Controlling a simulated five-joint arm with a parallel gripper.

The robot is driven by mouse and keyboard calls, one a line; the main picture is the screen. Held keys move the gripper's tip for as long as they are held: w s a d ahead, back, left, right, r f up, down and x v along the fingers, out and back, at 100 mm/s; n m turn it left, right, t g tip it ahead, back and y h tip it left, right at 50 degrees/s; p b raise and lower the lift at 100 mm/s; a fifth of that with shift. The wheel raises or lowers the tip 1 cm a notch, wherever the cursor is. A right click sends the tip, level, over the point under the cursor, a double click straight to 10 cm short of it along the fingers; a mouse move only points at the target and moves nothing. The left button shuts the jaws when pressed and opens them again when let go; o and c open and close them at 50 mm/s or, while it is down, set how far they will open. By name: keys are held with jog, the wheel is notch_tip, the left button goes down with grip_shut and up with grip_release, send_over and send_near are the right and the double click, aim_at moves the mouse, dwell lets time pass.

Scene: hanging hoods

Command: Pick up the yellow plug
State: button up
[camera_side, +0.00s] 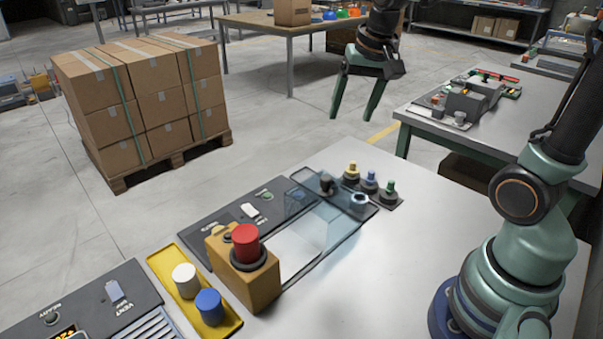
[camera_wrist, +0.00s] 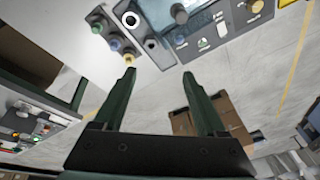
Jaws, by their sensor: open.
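The yellow plug (camera_side: 352,171) stands upright at the back end of a small dark strip, in line with a blue plug (camera_side: 370,180) and a green plug (camera_side: 389,189).
A clear hood (camera_side: 338,235) stands close beside the plug strip, over part of a dark panel (camera_side: 215,226). A yellow box with a red button (camera_side: 246,244) and a yellow tray (camera_side: 168,262) with white and blue cylinders stand nearer. The bench right of the plugs is bare.

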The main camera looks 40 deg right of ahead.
jog(key=w+d+f+m+g, duration=0.2)
jog(key=w+d+f+m, duration=0.2)
jog(key=w+d+m, duration=0.15)
jog(key=m+g, duration=0.1)
jog(key=m, duration=0.4)
send_over(353, 162)
notch_tip(353, 162, down, 6)
jog(key=f, duration=0.1)
jog(key=shift+y, duration=0.3)
notch_tip(353, 162, down, 11)
jog(key=shift+f, duration=0.15)
grip_shut()
